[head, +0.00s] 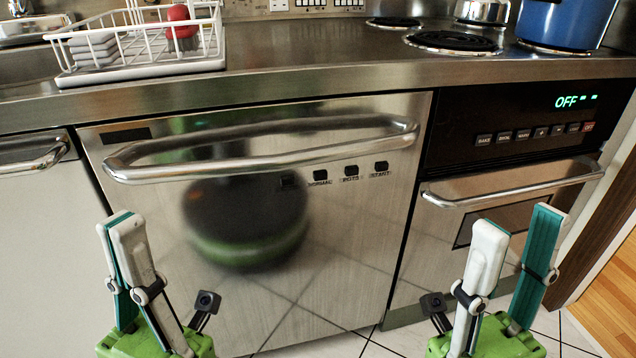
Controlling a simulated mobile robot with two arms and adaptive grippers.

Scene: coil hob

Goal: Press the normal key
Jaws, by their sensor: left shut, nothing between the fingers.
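The normal key (320,175) is a small black square button on the steel dishwasher front, below the handle, with the label NORMAL under it. It sits in a row with the pots key (351,171), the start key (380,166) and a darker key (289,183) at the left whose label I cannot read. My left gripper (120,221) is shut and empty, at the lower left, well left of and below the key. My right gripper (518,220) is open and empty, in front of the oven at the right. Neither gripper covers the key.
The dishwasher handle (260,158) sticks out just above the keys. The oven handle (510,185) lies behind my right gripper. A white dish rack (140,72) and a blue pot (566,24) stand on the counter above. The space before the dishwasher's middle is free.

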